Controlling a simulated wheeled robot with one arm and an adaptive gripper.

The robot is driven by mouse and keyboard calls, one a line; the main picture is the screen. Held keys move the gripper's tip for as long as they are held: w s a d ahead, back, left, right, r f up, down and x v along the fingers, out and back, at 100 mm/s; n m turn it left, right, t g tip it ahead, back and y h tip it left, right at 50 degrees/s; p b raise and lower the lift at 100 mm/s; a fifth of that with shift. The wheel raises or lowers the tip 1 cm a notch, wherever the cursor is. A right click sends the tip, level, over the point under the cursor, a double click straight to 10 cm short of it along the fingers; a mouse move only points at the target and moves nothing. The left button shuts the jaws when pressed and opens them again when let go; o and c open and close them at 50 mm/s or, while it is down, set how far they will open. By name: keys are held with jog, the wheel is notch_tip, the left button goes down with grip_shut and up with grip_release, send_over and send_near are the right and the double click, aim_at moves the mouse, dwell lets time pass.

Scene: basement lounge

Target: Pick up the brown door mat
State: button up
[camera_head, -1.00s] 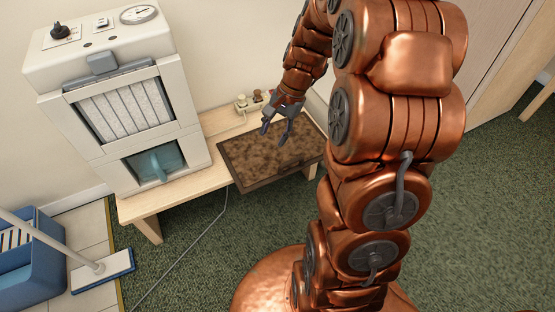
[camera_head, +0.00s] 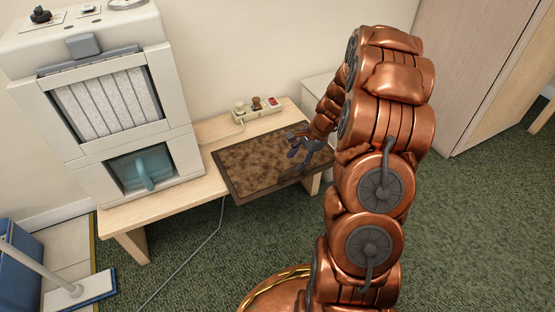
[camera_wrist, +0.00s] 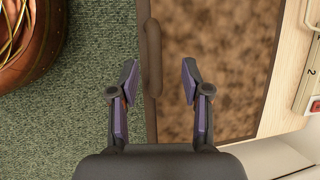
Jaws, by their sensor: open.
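The brown door mat (camera_head: 250,165) lies flat on the light wooden bench (camera_head: 170,205), with its front edge out past the bench front. It has a mottled brown middle and a darker border. In the wrist view the mat (camera_wrist: 222,60) fills the right half, with a rounded dark strip along its edge. My gripper (camera_head: 298,150) is open and empty at the mat's right end. In the wrist view its fingers (camera_wrist: 158,82) lie either side of the mat's edge, one over the green carpet, one over the mat. I cannot tell the height gap.
A white machine (camera_head: 100,105) stands on the bench left of the mat. A power strip (camera_head: 258,109) with plugs and a red switch lies behind the mat. A cable (camera_head: 205,240) hangs to the carpet. A mop (camera_head: 68,291) is at lower left. A wooden cabinet (camera_head: 475,70) stands at right.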

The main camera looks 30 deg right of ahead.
aim_at(292, 169)
jog(key=b+x, duration=0.2)
jog(key=x, duration=0.1)
jog(key=s+x, duration=0.1)
jog(key=x, duration=0.1)
jog(key=shift+w+d+f+b, duration=0.1)
jog(key=shift+d+f+b, duration=0.2)
jog(key=shift+b, duration=0.1)
jog(key=shift+r, duration=0.1)
jog(key=shift+c, duration=0.5)
grip_shut()
